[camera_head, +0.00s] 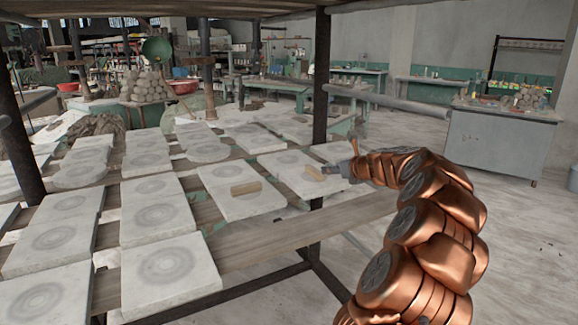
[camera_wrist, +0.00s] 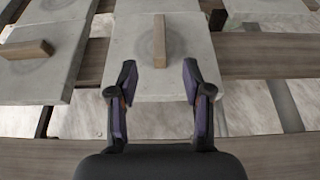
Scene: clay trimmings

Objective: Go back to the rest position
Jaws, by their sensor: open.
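My gripper (camera_wrist: 160,78) is open and empty in the wrist view, its two fingers spread apart. A narrow wooden bar (camera_wrist: 159,38) lies on a pale square slab (camera_wrist: 120,40) just ahead of the fingertips, in line with the gap between them. In the head view my gripper (camera_head: 335,168) is at the end of my copper-coloured arm, close to this bar (camera_head: 314,173). The exact gap between them is hard to tell. A second wooden bar (camera_wrist: 27,50) lies on the neighbouring slab to the left, also in the head view (camera_head: 246,187).
The slabs rest on a rack of wooden planks (camera_head: 290,237) with dark metal posts (camera_head: 320,80). One post stands just behind my gripper, and a shelf runs overhead. A grey cabinet (camera_head: 495,145) stands at the right. The floor between is open.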

